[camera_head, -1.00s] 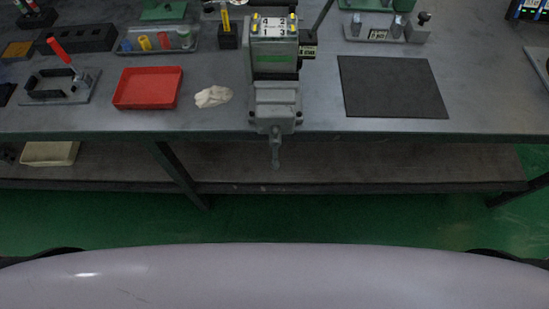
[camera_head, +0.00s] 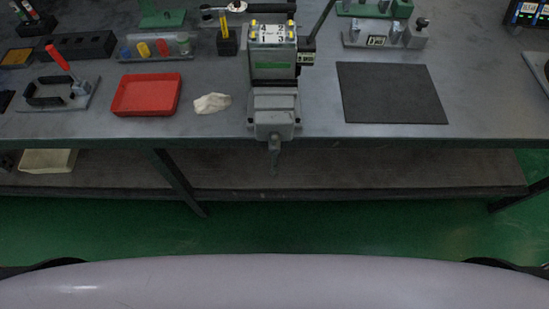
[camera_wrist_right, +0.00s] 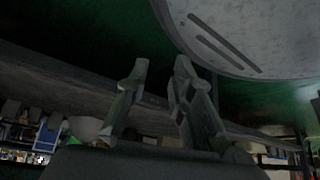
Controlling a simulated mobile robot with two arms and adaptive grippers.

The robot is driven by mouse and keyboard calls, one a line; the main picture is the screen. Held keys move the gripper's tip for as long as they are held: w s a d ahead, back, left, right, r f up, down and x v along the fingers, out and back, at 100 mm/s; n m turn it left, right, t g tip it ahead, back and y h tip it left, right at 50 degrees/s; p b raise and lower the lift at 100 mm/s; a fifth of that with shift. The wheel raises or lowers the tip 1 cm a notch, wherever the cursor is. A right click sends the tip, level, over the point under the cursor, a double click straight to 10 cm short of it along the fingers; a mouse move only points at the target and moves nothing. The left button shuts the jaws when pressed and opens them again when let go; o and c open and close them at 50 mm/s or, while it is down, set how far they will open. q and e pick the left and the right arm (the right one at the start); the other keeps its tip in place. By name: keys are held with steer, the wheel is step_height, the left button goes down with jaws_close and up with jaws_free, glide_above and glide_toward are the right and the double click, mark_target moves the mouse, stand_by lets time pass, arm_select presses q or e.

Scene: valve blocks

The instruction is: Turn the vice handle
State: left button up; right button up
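The grey vice (camera_head: 275,118) stands at the front edge of the bench, near the middle of the head view. Its handle (camera_head: 274,158) hangs down from the vice's front, below the bench edge. A valve block (camera_head: 272,48) with yellow corner pieces and a numbered top sits in the vice. My right gripper (camera_wrist_right: 161,75) shows only in the right wrist view, with its two fingers apart and nothing seen between them. The vice handle cannot be made out in that view. My left gripper is in neither view.
Left of the vice are a white cloth (camera_head: 212,103), a red tray (camera_head: 146,94) and a red-handled clamp fixture (camera_head: 58,88). A dark mat (camera_head: 391,93) lies to the right. A lower shelf (camera_head: 330,171) runs under the bench. Green floor is clear in front.

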steer(key=shift+o, duration=0.7)
steer(key=w+a+r+n+t+y, duration=0.1)
steer(key=w+a+r+t, duration=0.3)
steer(key=a+r, duration=0.5)
step_height(320, 180, up, 4)
steer(key=shift+w+r+t+y, duration=0.15)
steer(key=shift+w+t+y, duration=0.2)
steer(key=shift+y, duration=0.45)
steer(key=m+t+h, duration=0.2)
steer(key=m+t, duration=0.1)
steer(key=t, duration=0.4)
glide_toward(275, 164)
steer(key=w, duration=0.3)
steer(key=w+a, duration=0.1)
steer(key=w, duration=0.3)
steer(key=w+a+p, duration=0.1)
steer(key=w, duration=0.2)
steer(key=shift+w, duration=0.25)
jaws_close()
